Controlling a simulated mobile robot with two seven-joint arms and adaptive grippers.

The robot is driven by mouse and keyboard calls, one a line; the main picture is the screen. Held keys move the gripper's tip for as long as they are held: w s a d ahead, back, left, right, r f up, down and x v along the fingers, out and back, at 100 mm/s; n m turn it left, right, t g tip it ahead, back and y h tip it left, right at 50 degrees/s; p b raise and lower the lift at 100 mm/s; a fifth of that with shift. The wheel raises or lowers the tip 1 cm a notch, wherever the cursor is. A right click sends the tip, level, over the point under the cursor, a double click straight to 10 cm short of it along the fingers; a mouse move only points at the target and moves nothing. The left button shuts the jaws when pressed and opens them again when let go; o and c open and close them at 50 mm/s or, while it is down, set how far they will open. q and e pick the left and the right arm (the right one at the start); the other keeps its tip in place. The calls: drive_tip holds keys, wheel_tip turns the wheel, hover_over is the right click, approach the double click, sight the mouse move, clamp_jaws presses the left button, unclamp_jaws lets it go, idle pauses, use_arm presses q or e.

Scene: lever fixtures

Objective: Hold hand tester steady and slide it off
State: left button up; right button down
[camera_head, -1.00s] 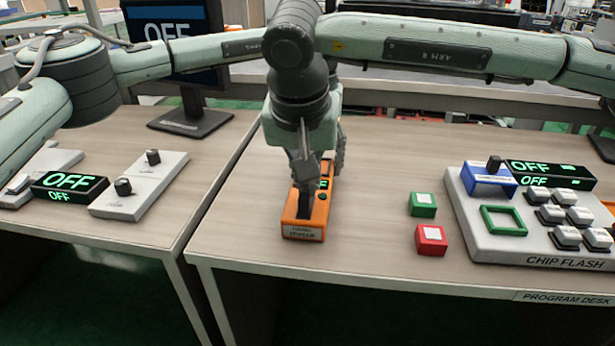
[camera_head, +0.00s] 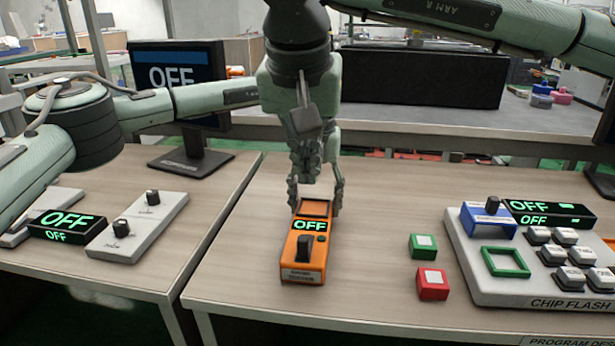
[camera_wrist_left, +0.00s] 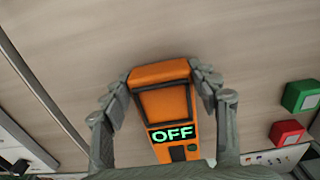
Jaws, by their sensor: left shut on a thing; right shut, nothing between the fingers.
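The orange hand tester (camera_head: 318,262) lies on the desk with its display (camera_head: 310,225) reading OFF and a black slide switch (camera_head: 304,248) near its front end. My left gripper (camera_head: 316,192) is shut on the tester's far end, one finger on each side. In the left wrist view the fingers (camera_wrist_left: 165,88) flank the tester (camera_wrist_left: 165,104), and the display (camera_wrist_left: 172,134) reads OFF. My right gripper (camera_head: 306,122) is shut and empty, raised above and in front of the left one, hiding part of it.
Green (camera_head: 423,246) and red (camera_head: 432,284) blocks sit right of the tester. The chip flash panel (camera_head: 478,280) stands farther right. A grey fixture (camera_head: 140,228) is on the left desk, with a monitor (camera_head: 180,72) behind. Bare desk lies around the tester.

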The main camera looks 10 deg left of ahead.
use_arm(q)
drive_tip(key=o, duration=1.4)
drive_tip(key=shift+c, duration=0.2)
